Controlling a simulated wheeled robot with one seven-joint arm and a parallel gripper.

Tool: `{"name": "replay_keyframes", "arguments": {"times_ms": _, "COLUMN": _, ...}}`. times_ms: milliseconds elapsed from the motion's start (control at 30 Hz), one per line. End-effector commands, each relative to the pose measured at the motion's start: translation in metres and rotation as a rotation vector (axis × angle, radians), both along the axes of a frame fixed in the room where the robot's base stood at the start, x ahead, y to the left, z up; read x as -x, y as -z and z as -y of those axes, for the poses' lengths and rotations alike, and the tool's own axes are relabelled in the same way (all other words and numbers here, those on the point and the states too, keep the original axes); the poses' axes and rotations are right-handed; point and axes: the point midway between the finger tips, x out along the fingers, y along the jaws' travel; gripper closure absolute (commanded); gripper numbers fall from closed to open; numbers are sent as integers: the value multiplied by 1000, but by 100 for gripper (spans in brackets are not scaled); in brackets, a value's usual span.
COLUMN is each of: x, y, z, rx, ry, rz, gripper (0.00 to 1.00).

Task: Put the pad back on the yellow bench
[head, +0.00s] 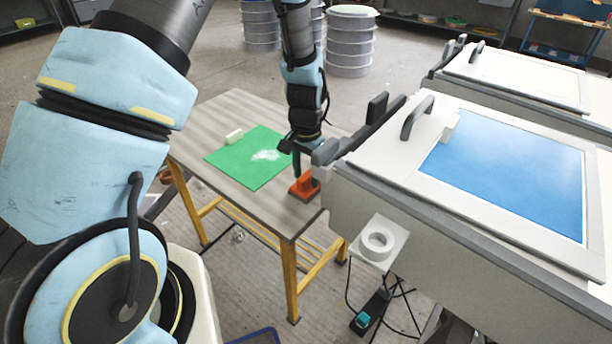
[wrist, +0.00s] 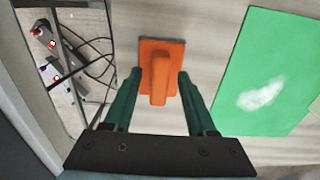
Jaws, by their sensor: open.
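The orange pad (head: 300,190), a flat plate with a raised handle, lies on the grey top of the yellow-legged bench (head: 240,104), near its right front corner. In the wrist view the pad (wrist: 158,55) has its handle between my two dark green fingers. My gripper (head: 303,172) is open and points down over the pad; in the wrist view its fingertips (wrist: 159,73) stand on either side of the handle, with a visible gap at each side. The fingers partly hide the pad in the head view.
A green sheet (head: 228,160) with a white powdery patch and a pale block (head: 234,135) lie on the bench. A large mould box (head: 380,205) with a blue panel (head: 515,175) stands close on the right. Cables hang below it. Drums (head: 350,40) stand behind.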

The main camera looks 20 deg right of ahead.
Motion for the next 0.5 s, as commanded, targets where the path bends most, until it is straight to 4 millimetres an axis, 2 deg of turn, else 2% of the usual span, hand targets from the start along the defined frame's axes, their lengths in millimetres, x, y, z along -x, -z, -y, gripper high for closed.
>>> {"name": "replay_keyframes", "arguments": {"times_ms": 500, "x": 0, "y": -95, "z": 0, "rx": 3, "ry": 0, "rz": 3, "gripper": 43}}
